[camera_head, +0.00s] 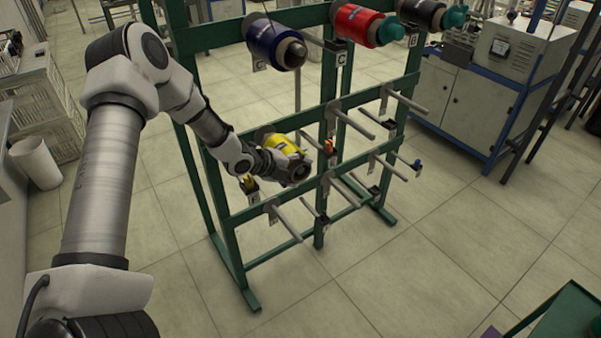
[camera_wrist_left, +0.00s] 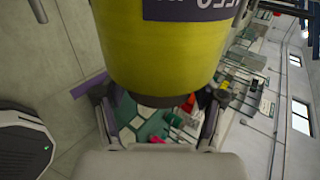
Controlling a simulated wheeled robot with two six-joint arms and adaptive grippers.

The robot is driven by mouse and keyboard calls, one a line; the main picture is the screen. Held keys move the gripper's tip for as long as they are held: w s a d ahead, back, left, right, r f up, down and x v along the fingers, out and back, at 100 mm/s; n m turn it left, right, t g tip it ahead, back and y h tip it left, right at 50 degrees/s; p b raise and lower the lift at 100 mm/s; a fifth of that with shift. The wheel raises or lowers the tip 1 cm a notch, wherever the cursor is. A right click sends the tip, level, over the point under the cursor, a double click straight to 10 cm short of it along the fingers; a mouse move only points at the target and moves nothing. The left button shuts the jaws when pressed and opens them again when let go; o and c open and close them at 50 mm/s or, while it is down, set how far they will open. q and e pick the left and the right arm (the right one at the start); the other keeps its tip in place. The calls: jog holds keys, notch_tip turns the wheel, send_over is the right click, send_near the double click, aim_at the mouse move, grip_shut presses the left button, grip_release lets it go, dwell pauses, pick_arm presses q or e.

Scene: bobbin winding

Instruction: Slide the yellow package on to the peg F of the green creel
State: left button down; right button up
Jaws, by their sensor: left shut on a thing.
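The yellow package (camera_head: 286,143) is at the left end of the middle peg row of the green creel (camera_head: 228,232). My left gripper (camera_head: 299,166) is at its near end and shut on it. In the left wrist view the yellow package (camera_wrist_left: 160,45) fills the top middle, with a dark band at its lower end, between the fingers of the left gripper (camera_wrist_left: 157,112). The gripper and package hide the peg behind them, so I cannot tell whether the package is around a peg. The letter F is not readable on any plate. My right gripper is not in view.
Blue (camera_head: 272,45), red (camera_head: 360,25) and black (camera_head: 422,13) packages sit on the creel's top row. Bare grey pegs (camera_head: 352,122) stick out to the right and in the lower row (camera_head: 287,222). A grey cabinet (camera_head: 460,100) stands behind.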

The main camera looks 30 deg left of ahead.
pick_arm(q)
jog(key=shift+w+a+p, duration=0.2)
jog(key=shift+a, duration=0.3)
jog(key=shift+w+a+p, duration=0.15)
jog(key=shift+w+a, duration=0.05)
jog(key=shift+a, duration=0.3)
jog(key=shift+f+b, duration=0.3)
jog(key=shift+f, duration=0.15)
jog(key=shift+c, duration=0.2)
grip_release()
